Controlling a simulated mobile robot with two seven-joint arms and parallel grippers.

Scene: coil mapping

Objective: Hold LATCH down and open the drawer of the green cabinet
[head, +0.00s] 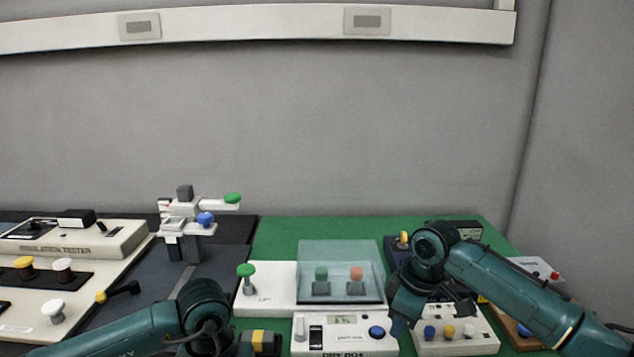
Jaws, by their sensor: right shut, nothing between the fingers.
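No cabinet that is clearly green shows; a clear, green-tinted box (340,262) stands at the centre with a green and an orange piece inside. Left of it, a green-topped knob (246,271) rises from a white plate (266,302) whose lettering is too small to read; I cannot tell if it is LATCH. In front is a white DRY BOX unit (345,335) with a small display and a blue knob. My right gripper (462,306) is shut and empty, partly hidden by my wrist, above a white panel at right. My left arm ends low in the picture; its fingers cannot be made out.
The white panel (455,343) at right has blue, yellow and white knobs. A dark unit (397,249) stands behind my right arm. At left are a tester (80,246), a knobbed panel and a stand (187,222) with green and blue knobs. The green mat (290,228) is clear at the back.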

